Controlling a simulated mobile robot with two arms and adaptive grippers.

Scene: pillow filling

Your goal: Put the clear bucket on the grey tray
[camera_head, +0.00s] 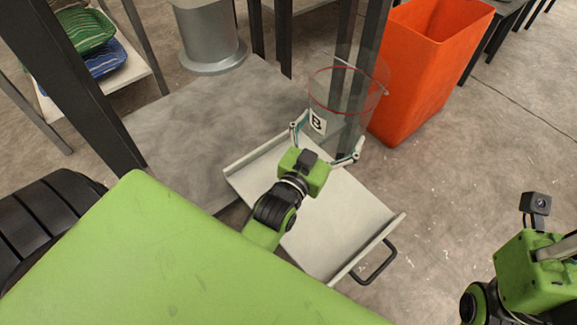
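The clear bucket (345,112) is see-through, with a red rim and a "B" label, and stands roughly upright in the upper middle. My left gripper (327,141) has its two fingers spread on opposite sides of the bucket's lower part and appears to hold it. The grey tray (345,212) lies below and nearer, with raised side edges and a black handle at its lower right. The bucket's base is over or beside the tray's far end; I cannot tell if they touch. My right gripper (532,268) is partly in view at the lower right, its fingers hidden.
An orange bin (425,65) stands just right of the bucket. Dark table legs (368,40) rise behind it.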

